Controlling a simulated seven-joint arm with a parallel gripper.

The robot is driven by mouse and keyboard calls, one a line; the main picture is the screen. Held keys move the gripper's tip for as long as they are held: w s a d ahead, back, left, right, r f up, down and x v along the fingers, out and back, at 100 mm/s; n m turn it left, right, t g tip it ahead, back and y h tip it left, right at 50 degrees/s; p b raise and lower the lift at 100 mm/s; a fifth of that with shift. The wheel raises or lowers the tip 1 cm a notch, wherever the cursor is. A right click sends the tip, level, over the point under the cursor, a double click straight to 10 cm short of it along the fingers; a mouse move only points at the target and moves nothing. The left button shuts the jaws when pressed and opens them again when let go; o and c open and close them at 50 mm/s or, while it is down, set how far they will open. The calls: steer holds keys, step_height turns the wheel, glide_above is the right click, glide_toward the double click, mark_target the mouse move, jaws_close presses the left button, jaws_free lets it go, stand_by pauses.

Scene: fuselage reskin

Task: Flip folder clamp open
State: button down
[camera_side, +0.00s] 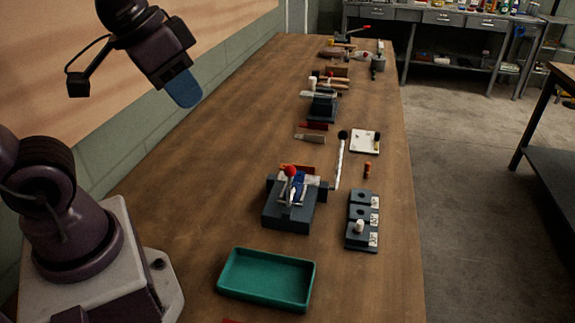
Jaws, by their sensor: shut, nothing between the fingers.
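The folder (287,212) is a dark block device on the wooden bench, in the middle of the side view. Its clamp appears to be the small metal lever with a red ball knob (290,171), which stands up over the folder's top. I cannot tell exactly how far the clamp is turned. A long pale handle (339,160) with a black ball end rises at the folder's right. My gripper (184,90) is shut and empty, with blue fingers, high at the upper left. It is well apart from the folder and touches nothing.
A green tray (267,278) lies in front of the folder. A dark block with holes and a white peg (359,227) stands to its right. A white plate (365,141) and an orange-handled tool (367,170) lie behind. Several tools crowd the far bench; its right strip is mostly clear.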

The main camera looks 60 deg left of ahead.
steer(key=w+a+f+n+g+h, duration=0.1)
steer(key=w+a+f+g+h, duration=0.25)
steer(key=w, duration=0.65)
steer(key=w+a+f+n+g+h, duration=0.15)
steer(key=w+f+g+h, duration=0.3)
steer(key=w, duration=0.45)
steer(key=a+f+n+t+h, duration=0.1)
steer(key=a+f+t+h, duration=0.2)
steer(key=a+f+h, duration=0.3)
steer(key=w+a+f+n+t+h, duration=0.1)
steer(key=a+f+t+h, duration=0.2)
steer(key=a+f, duration=0.6)
step_height(320, 180, down, 4)
steer(key=h, duration=0.2)
steer(key=shift+f+h, duration=0.15)
steer(key=shift+h, duration=0.25)
steer(key=shift+d, duration=0.1)
